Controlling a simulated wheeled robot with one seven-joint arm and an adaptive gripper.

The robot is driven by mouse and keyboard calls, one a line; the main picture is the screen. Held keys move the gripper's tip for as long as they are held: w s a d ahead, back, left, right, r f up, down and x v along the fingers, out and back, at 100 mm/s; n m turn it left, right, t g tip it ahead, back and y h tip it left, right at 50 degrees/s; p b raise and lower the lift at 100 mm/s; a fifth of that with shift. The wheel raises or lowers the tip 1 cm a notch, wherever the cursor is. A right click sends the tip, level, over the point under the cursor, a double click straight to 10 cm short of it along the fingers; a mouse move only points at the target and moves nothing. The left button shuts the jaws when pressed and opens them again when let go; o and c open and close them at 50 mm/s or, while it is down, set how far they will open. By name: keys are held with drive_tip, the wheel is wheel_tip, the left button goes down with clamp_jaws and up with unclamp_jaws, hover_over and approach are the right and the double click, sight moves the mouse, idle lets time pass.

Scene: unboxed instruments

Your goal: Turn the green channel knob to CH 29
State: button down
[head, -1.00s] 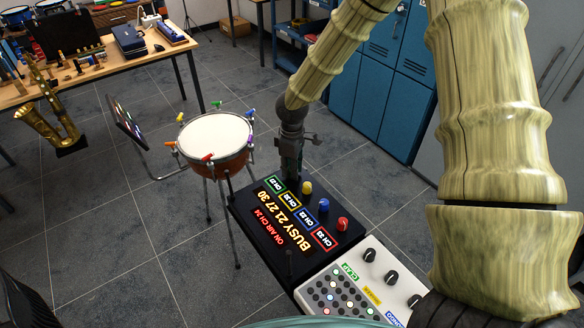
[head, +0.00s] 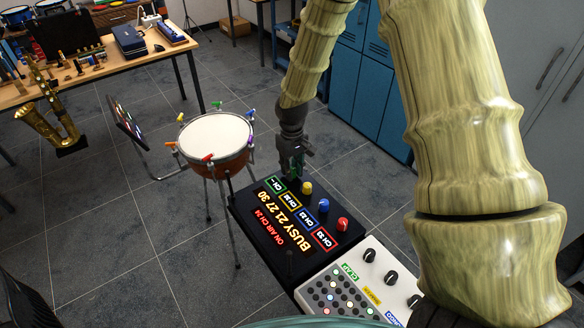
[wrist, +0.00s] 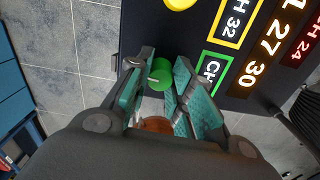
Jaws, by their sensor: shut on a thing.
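The green channel knob (wrist: 161,74) sits between the teal pads of my gripper (wrist: 160,85) in the wrist view; the gripper is shut on it. A pale pointer mark shows on the knob's left side. In the head view my gripper (head: 293,172) points down at the far corner of the black channel box (head: 262,238) and hides the green knob. The green-framed CH label (wrist: 211,70) is beside the knob; its number is partly hidden and I cannot read it. The display (head: 298,220) shows BUSY 21 27 30 and ON AIR CH 24.
Yellow (head: 306,188), blue (head: 323,206) and red (head: 342,224) knobs stand in a row near the gripper, each by its own label. A white panel (head: 375,262) with black knobs adjoins the box. A drum (head: 216,135) stands just behind it.

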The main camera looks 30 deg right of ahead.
sight(293, 169)
drive_tip(key=shift+w+d+m, duration=0.1)
drive_tip(key=shift+m, duration=0.5)
drive_tip(key=c, duration=1.2)
unclamp_jaws()
drive_tip(key=shift+c, duration=0.2)
drive_tip(key=shift+r, duration=0.15)
wheel_tip(293, 169, up, 12)
